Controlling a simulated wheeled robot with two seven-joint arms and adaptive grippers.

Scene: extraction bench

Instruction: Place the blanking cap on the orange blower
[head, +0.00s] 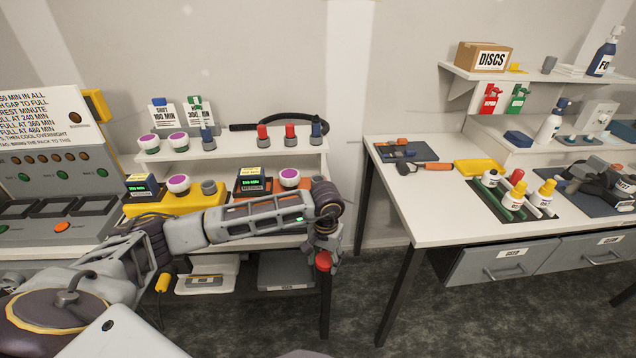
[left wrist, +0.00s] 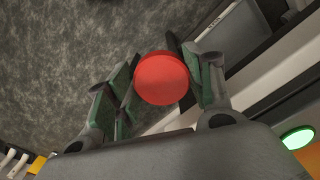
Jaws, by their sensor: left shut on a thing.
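My left gripper (head: 325,245) is shut on a red, round-topped cap, which I take for the blanking cap (head: 323,262). It holds the cap in the air just past the right front edge of the left bench. In the left wrist view the red disc of the cap (left wrist: 161,78) sits between the two fingers (left wrist: 160,88). The orange blower (head: 327,189) lies on the bench behind my left forearm, which hides most of it. Its dark display box (head: 250,181) and a white filter with a purple top (head: 289,178) show above the arm. My right gripper is out of view.
A yellow blower (head: 170,204) stands left of the orange one. The shelf (head: 230,149) behind carries several purple-topped filters, red-topped and blue-topped pieces. The right table (head: 415,200) holds bottles, a tool and a yellow block. Open floor lies between the benches.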

